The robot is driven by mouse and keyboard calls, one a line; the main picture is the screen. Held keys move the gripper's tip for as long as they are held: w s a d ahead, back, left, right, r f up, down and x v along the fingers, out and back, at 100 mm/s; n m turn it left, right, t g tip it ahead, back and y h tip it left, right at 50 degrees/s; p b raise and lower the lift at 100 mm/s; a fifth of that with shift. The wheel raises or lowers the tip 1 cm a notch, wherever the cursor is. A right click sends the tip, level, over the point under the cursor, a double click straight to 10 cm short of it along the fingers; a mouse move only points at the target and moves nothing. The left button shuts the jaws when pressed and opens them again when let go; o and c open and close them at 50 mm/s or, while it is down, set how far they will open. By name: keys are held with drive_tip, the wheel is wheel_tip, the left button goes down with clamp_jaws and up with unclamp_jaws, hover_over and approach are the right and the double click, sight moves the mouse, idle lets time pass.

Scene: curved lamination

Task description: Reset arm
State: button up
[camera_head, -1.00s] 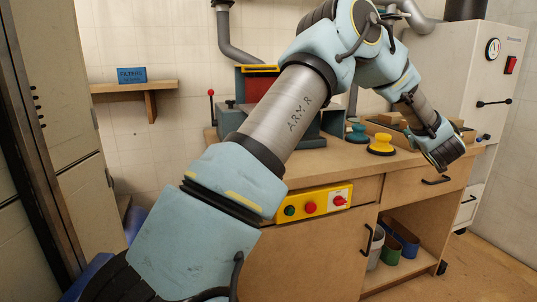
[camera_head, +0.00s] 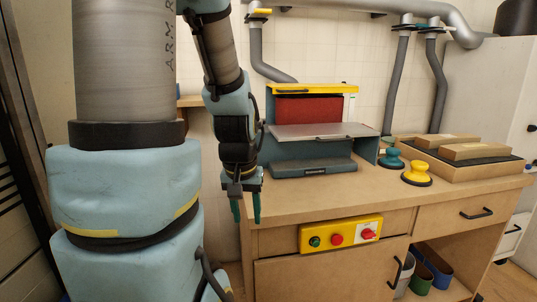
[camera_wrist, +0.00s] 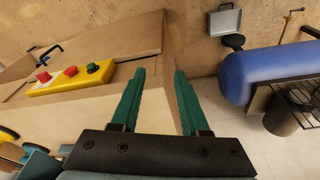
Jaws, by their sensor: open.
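My gripper (camera_head: 246,206) hangs pointing down at the left front edge of the workbench, its green fingers apart with nothing between them. In the wrist view my gripper (camera_wrist: 156,80) also shows as two separated green fingers. My arm comes down from the top of the head view, with its large pale blue and grey links filling the left side. The workbench (camera_head: 300,203) lies just right of the gripper. I cannot tell if the fingers clear its edge.
A belt sander (camera_head: 315,130) stands on the bench. Right of it are a teal knob (camera_head: 391,159), a yellow knob (camera_head: 416,175) and a wooden tray with blocks (camera_head: 470,160). A yellow button panel (camera_head: 341,234) is on the bench front. A blue tank (camera_wrist: 265,72) shows in the wrist view.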

drive_tip(key=a+p+v, duration=0.1)
drive_tip(key=p+v, duration=1.1)
drive_tip(key=shift+a+r+g, duration=0.25)
drive_tip(key=shift+a+g, duration=0.05)
drive_tip(key=shift+g, duration=0.1)
idle(1.1)
